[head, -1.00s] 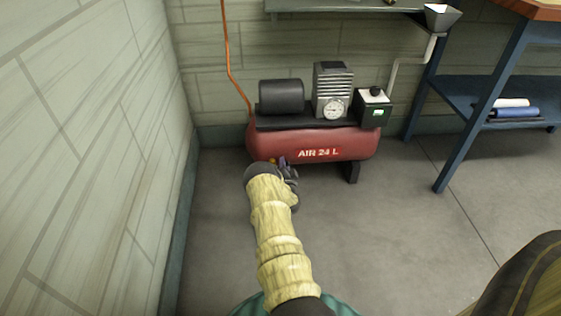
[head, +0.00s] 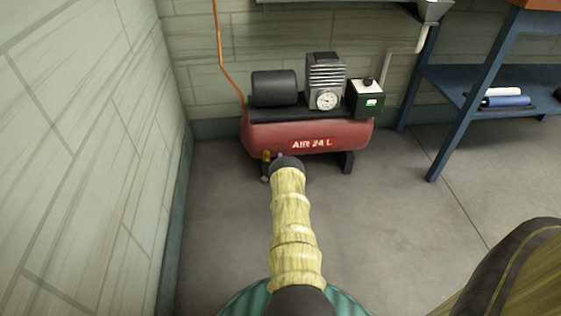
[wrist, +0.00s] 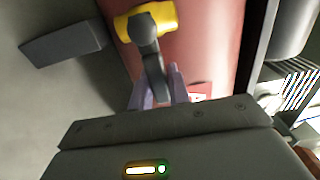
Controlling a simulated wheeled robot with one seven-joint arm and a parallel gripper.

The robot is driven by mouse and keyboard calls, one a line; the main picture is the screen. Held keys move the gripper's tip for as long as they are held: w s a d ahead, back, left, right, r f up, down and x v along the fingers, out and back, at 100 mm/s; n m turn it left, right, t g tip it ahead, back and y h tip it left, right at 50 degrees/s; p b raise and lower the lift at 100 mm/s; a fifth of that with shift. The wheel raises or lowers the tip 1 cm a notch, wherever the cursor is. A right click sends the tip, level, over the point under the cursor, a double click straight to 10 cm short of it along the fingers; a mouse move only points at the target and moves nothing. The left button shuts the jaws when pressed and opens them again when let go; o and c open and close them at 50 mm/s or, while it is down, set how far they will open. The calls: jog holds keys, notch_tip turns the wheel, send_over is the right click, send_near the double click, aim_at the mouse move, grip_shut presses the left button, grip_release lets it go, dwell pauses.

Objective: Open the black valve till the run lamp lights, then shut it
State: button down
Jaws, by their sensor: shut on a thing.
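The black valve is a dark lever (wrist: 151,60) on a yellow body (wrist: 150,20), in the wrist view. The yellow body also shows under the left end of the red tank in the head view (head: 266,157). My gripper (wrist: 159,88) has its purple fingers closed on the lever's free end. In the head view my wrist hides most of the fingers and the lever. A dark box right of the pump carries a small green-and-white patch, possibly the run lamp (head: 371,102); I cannot tell for sure whether it is lit.
The red compressor tank (head: 345,135) stands on dark feet by the back wall, with a gauge (head: 325,100) above. A blue bench (head: 455,125) is at right. The left wall (head: 80,150) is near; the floor between is clear.

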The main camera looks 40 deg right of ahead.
jog(key=shift+a+f, duration=0.1)
jog(key=c, duration=1.3)
grip_release()
jog(key=p+v, duration=0.8)
jog(key=v, duration=0.9)
jog(key=shift+s+a+p, duration=0.1)
jog(key=shift+s+p, duration=0.05)
jog(key=shift+p, duration=0.2)
